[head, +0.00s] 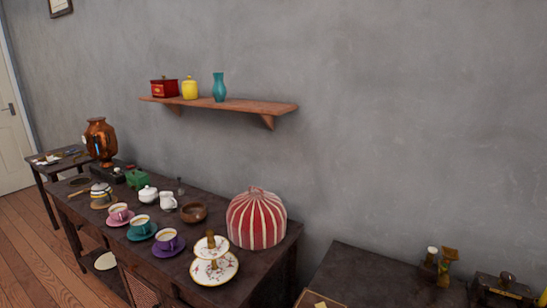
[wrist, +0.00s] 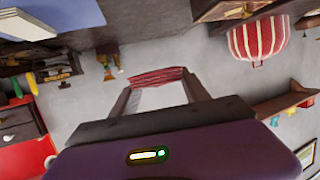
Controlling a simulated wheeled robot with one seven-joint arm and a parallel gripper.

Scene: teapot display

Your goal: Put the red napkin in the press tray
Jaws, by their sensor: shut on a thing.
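My gripper (wrist: 158,82) shows in the wrist view, with its two fingers shut on the red napkin (wrist: 157,76). The napkin is a folded red cloth with paler stripes, held between the fingertips. The grey wall is behind it in the picture. Neither the gripper nor the napkin shows in the head view. I cannot pick out the press tray for certain. A brown wooden-edged piece (head: 320,300) is cut off at the bottom of the head view, on the right-hand dark table (head: 375,275).
The long dark table holds a striped red dome (head: 257,218), a tiered plate stand (head: 213,262), and several cups and saucers. A wall shelf (head: 225,104) hangs above. Brass items (head: 446,265) and a dark box (head: 505,290) stand on the right table. Its middle looks clear.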

